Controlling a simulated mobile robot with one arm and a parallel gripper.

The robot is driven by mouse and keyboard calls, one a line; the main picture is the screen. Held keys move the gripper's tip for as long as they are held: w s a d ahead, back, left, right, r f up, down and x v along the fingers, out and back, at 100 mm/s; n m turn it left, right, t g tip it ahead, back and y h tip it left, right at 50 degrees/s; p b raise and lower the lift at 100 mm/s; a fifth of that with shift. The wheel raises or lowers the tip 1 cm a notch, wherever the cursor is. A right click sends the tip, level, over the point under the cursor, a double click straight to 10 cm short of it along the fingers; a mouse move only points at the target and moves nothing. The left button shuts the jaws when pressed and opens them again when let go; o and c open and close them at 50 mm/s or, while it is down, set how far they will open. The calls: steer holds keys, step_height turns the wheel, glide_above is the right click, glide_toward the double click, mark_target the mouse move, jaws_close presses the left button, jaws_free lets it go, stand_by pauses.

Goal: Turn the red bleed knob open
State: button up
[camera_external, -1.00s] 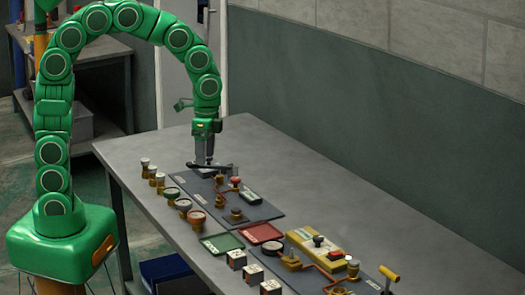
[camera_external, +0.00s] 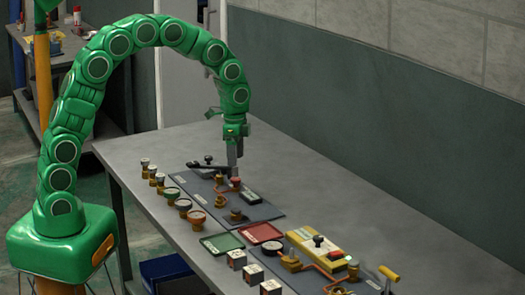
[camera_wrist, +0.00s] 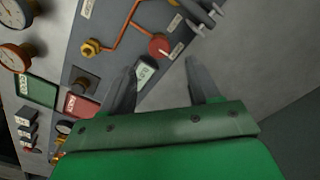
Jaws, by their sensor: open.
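The red bleed knob (camera_external: 235,182) is a round red knob on the far grey-blue panel (camera_external: 262,211), joined to copper-red piping. It also shows in the wrist view (camera_wrist: 159,46), upper middle, just beyond the fingertips. My gripper (camera_external: 234,173) points down close above the knob in the external view. In the wrist view my gripper (camera_wrist: 160,68) has its two fingers well apart with nothing held between them. The exact gap between fingertips and knob is hard to tell.
A black lever handle (camera_external: 207,166) is left of the knob, and a small display box (camera_external: 252,197) is right of it. Several gauges (camera_external: 183,205) line the front. A green tray (camera_external: 221,244), a red tray (camera_external: 260,232) and a yellow unit (camera_external: 318,246) stand nearer. The table behind is clear.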

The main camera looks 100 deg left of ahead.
mark_target(236, 178)
step_height(236, 178, down, 7)
stand_by(0.4)
steer(key=c, duration=1)
steer(key=shift+c, duration=0.2)
